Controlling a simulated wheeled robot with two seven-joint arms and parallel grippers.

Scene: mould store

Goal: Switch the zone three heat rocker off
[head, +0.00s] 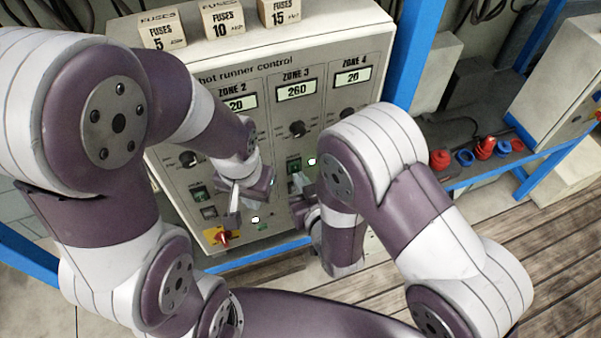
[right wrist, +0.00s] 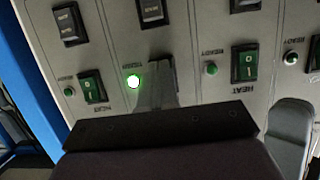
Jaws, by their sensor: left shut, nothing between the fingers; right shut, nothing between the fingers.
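The zone three column of the hot runner panel (head: 340,75) has a display (head: 296,90) reading 260. Its green heat rocker (head: 294,166) shows partly in the head view, with a lit green lamp (head: 312,161) beside it. In the right wrist view the panel is upside down. My right gripper (right wrist: 155,85) is shut and empty in front of the rocker beside the lit lamp (right wrist: 133,81), covering most of it; its position and contact cannot be told. In the head view my right gripper (head: 304,187) is just below that rocker. My left gripper (head: 233,200) is shut and empty before the zone two column.
Neighbouring green heat rockers, zone four (right wrist: 93,88) and zone two (right wrist: 244,63), sit close on either side. A red-yellow switch (head: 223,237) is low on the panel. Fuse boxes (head: 222,18) stand on top. A blue post (head: 412,50) rises at the panel's right.

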